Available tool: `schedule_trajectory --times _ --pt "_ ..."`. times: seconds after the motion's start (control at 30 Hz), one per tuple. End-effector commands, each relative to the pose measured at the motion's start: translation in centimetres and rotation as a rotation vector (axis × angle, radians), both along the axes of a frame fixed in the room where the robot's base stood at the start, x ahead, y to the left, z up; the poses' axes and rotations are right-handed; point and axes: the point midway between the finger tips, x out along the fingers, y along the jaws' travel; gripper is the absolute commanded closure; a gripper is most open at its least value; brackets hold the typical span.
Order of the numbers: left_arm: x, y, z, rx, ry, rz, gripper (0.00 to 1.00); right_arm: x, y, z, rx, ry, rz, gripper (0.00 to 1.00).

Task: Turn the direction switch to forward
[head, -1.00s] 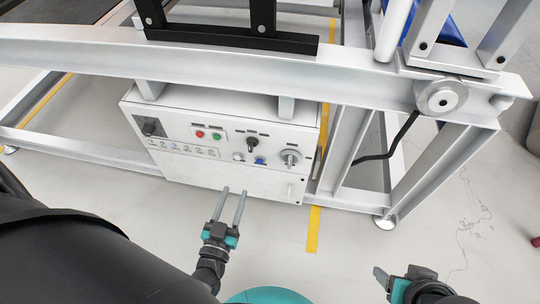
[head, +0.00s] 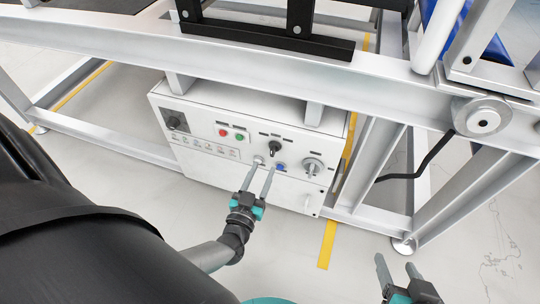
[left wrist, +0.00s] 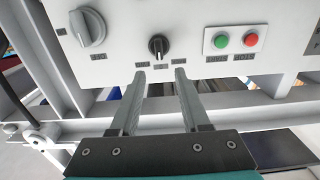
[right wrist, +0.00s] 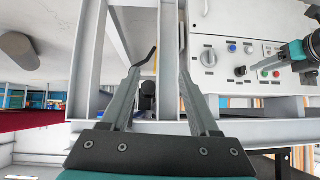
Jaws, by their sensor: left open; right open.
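A small black rotary knob (head: 274,147) sits on the front of the white control box (head: 250,185); I take it for the direction switch, but its labels are too small to read. In the left wrist view the black knob (left wrist: 158,46) is just beyond my fingertips, between their lines. My left gripper (head: 266,167) is open and empty in front of the panel, appearing below the knob and apart from it. My right gripper (head: 395,261) is open and empty, low and right of the box; in the right wrist view the knob (right wrist: 240,71) is far off.
A larger grey rotary knob (head: 313,167), a blue button (head: 280,167), and red (head: 223,133) and green (head: 239,138) buttons share the panel. A metal frame beam (head: 270,62) runs above the box. A frame leg (head: 440,200) stands to its right. The floor in front is clear.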

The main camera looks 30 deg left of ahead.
Motion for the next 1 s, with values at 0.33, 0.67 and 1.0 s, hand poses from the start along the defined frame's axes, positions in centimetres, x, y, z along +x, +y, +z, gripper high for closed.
schedule_trajectory --times 0.33,0.67,1.0 --pt "3.1 0.7 -0.1 0.001 -0.002 0.0 0.54 0.9 2.2 0.2 0.093 -0.17 0.019 0.38" --pt "5.5 1.3 -0.1 0.002 -0.001 -0.001 0.54 1.1 3.9 1.2 0.184 -0.326 0.026 0.38" --pt "6.6 1.6 0.0 0.001 -0.001 -0.001 0.54 1.0 4.5 1.9 0.233 -0.404 0.024 0.38"
